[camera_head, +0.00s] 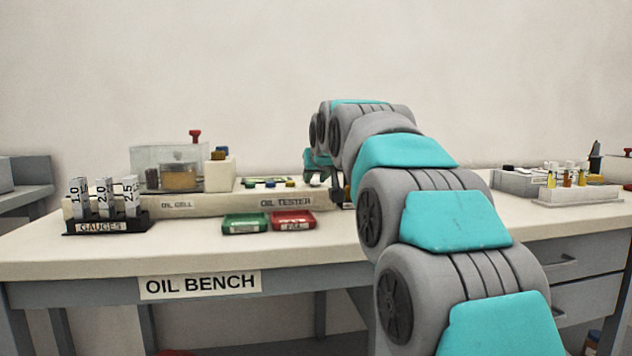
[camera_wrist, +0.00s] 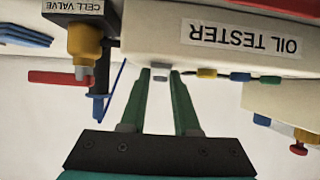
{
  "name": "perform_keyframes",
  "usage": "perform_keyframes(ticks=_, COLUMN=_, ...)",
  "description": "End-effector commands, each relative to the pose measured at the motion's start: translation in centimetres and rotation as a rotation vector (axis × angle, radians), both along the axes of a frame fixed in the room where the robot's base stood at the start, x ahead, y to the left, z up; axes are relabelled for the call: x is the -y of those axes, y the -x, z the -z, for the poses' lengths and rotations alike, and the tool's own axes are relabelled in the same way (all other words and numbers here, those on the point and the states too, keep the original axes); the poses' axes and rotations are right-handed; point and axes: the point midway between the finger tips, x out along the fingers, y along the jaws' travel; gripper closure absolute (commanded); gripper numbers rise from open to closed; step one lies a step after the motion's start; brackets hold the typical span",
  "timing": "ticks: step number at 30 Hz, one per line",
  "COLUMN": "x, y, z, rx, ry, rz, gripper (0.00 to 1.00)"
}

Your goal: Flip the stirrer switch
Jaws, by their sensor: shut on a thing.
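The oil tester (camera_head: 226,205) is a long pale unit on the bench. Its "OIL TESTER" label appears upside down in the wrist view (camera_wrist: 240,40). A small grey switch (camera_wrist: 160,76) sits at the tester's edge in the wrist view, with no label visible beside it. My gripper (camera_wrist: 161,74) has its two green fingertips on either side of this switch, shut on it. In the head view my arm reaches over the bench to the tester's right part and largely hides the gripper and switch.
Yellow, blue and green knobs (camera_wrist: 207,74) line the tester beside my fingers. On the other side is the cell valve (camera_wrist: 84,45) with a red handle.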

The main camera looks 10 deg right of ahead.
Motion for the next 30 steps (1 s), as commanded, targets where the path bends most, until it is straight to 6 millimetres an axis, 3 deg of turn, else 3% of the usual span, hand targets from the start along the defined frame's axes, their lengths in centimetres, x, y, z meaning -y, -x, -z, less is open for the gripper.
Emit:
perform_keyframes(ticks=3, x=0.0, y=0.0, z=0.1, rx=-0.002, ry=0.000, rz=-0.001, gripper=1.00)
perform_keyframes(ticks=4, x=0.0, y=0.0, z=0.1, rx=-0.003, ry=0.000, rz=-0.001, gripper=0.69)
perform_keyframes(ticks=12, x=0.0, y=0.0, z=0.0, rx=-0.002, ry=0.000, rz=0.000, gripper=0.40)
perform_keyframes(ticks=23, x=0.0, y=0.4, z=-0.2, rx=-0.002, ry=0.000, rz=0.000, gripper=0.40)
perform_keyframes(ticks=30, x=0.0, y=2.9, z=-1.6, rx=0.002, ry=0.000, rz=0.000, gripper=0.40)
